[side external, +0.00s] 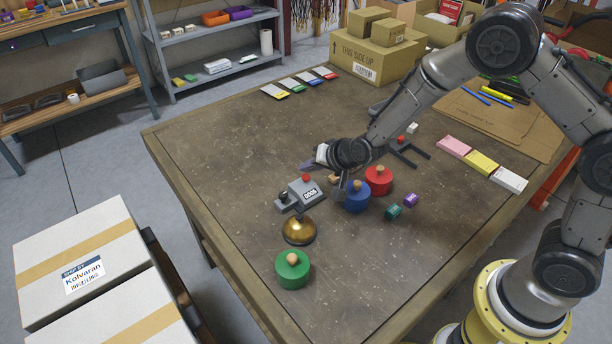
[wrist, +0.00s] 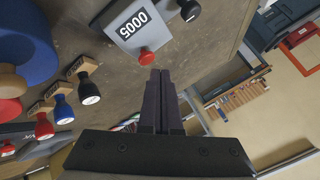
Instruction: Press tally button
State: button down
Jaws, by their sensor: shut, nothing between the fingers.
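The grey tally counter (side external: 302,193) stands on the table, with a white number display that appears to read 0005. Its red button (side external: 306,178) is on top, and a black knob is at its side. The counter (wrist: 128,22) and the red button (wrist: 147,56) also show in the wrist view. My gripper (side external: 307,165) is close beside the button, above the table. In the wrist view my two fingers (wrist: 158,72) are together and empty, their tips right by the button; I cannot tell whether they touch it.
A brass dome (side external: 298,231) and a green round pot (side external: 292,272) stand in front of the counter. Blue (side external: 356,199) and red (side external: 378,184) pots are to its right. Several knobbed stamps (wrist: 62,108) show in the wrist view.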

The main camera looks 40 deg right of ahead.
jog(key=shift+f, duration=0.15)
jog(key=shift+f, duration=0.3)
jog(key=shift+f, duration=0.5)
dwell(0.9)
jog(key=shift+r, duration=0.9)
notch_tip(320, 180, up, 5)
jog(key=shift+r, duration=0.1)
dwell(0.4)
dwell(0.4)
